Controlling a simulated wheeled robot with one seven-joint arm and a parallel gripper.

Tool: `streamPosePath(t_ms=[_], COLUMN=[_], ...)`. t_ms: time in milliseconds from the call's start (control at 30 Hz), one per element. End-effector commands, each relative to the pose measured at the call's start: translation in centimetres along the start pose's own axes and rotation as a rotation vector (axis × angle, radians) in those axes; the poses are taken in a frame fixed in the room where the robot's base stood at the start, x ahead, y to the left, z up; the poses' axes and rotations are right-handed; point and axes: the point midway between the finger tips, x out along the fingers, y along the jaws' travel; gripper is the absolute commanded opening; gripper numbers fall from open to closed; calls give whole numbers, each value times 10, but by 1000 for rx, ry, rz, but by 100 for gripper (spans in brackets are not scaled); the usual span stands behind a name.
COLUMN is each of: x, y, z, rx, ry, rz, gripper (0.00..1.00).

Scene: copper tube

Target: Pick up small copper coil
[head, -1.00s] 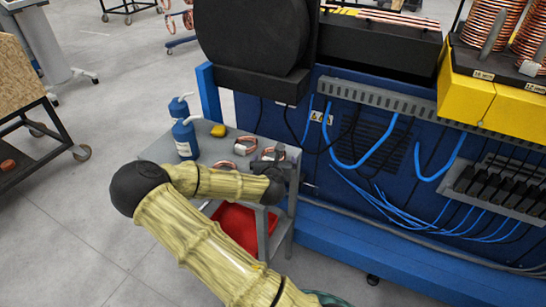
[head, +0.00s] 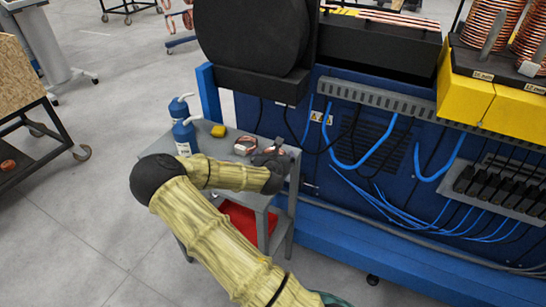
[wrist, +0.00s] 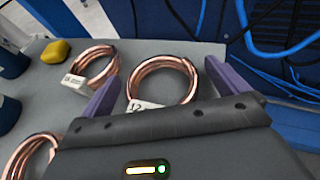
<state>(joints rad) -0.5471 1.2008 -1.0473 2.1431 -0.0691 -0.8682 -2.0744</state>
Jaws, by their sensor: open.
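Three copper coils show in the wrist view on a grey cart top. One coil (wrist: 188,68) with a white tag lies between and beyond the fingers of my gripper (wrist: 162,72). The fingers are apart and hold nothing. A second tagged coil (wrist: 103,52) lies just left of the left finger. A third coil (wrist: 22,160) is partly cut off at the lower left. In the head view, one coil (head: 245,145) lies left of my gripper (head: 276,155), whose fingers are small and dark there.
The cart top (head: 208,143) also carries a yellow object (head: 218,131) and blue bottles (head: 185,138). A red bin (head: 240,222) sits on the lower shelf. The blue machine (head: 350,125) with loose blue cables stands close behind and right of the cart.

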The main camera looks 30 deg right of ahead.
Motion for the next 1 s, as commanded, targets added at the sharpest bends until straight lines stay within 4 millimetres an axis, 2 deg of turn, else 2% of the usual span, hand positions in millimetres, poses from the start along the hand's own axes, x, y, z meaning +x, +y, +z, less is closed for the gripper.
streamPosePath(t_ms=[167,267,433,767,867,1000], x=[0,0,0,-2,-6,-15], y=[0,0,0,0,0,0], z=[0,0,0,4,14,36], rx=[0,0,0,1,2,3], ry=[0,0,0,-2,-3,-4], rz=[0,0,0,0,1,1], gripper=[99,84,50,49,49,49])
